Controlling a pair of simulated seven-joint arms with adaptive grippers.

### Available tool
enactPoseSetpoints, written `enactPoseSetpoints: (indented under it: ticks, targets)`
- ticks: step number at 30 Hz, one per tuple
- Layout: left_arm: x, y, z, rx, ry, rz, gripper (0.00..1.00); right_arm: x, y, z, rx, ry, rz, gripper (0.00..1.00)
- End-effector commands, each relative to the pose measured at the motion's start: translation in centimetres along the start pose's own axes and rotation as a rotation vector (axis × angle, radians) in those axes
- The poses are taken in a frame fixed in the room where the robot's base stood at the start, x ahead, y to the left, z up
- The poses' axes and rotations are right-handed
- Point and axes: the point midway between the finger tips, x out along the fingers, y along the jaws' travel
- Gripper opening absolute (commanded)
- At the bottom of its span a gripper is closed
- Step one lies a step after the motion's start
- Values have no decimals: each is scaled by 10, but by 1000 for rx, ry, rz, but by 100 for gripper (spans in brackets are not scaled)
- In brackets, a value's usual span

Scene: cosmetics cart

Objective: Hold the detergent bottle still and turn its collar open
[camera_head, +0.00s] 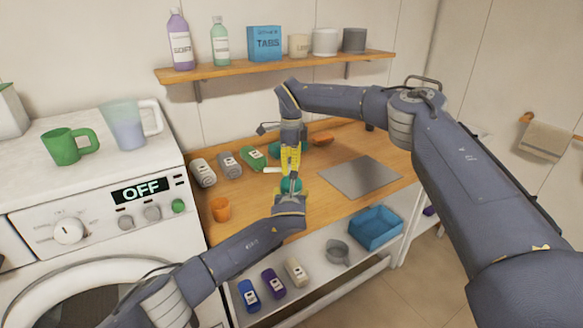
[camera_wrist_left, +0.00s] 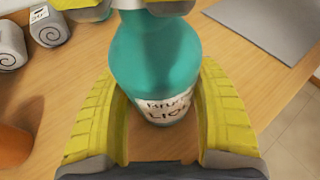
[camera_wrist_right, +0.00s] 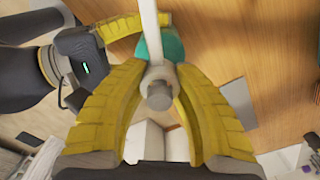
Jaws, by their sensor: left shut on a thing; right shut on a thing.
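The detergent bottle (camera_wrist_left: 155,55) is teal with a white printed label. It stands on the wooden counter between the yellow fingers of my left gripper, shut around its body. In the head view only a small teal part of the bottle (camera_head: 291,184) shows between my left gripper (camera_head: 290,192) and my right gripper (camera_head: 291,160) above it. In the right wrist view the pale grey collar (camera_wrist_right: 160,86) sits between the fingers of my right gripper, which is shut on it from above. A white spout (camera_wrist_right: 149,28) sticks out from the top; its tip also shows in the head view (camera_head: 272,169).
An orange cup (camera_head: 221,209) stands at the counter's left. A grey mat (camera_head: 360,177) lies to the right. Below are a blue basket (camera_head: 376,228) and several bottles (camera_head: 272,283). The washing machine (camera_head: 100,215) borders the left.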

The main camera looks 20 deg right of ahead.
Motion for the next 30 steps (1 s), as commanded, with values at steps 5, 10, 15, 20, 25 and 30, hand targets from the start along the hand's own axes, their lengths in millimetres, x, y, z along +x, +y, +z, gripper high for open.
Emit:
enactPoseSetpoints:
  ticks: [5, 10, 15, 20, 25, 30]
  targets:
    - [0, 1, 2, 0, -2, 2, 17, 0, -1, -1, -153, 2, 0, 0]
    - [0, 1, 2, 0, -2, 2, 17, 0, -1, -1, -279, 1, -1, 0]
    - [0, 1, 2, 0, -2, 2, 17, 0, -1, -1, -374, 2, -1, 0]
    - [0, 1, 1, 0, -2, 2, 17, 0, -2, -1, -433, 2, -1, 0]
    - [0, 2, 1, 0, -2, 2, 17, 0, -2, -1, -467, 2, -2, 0]
    - [0, 2, 1, 0, -2, 2, 17, 0, -2, -1, -478, 2, -2, 0]
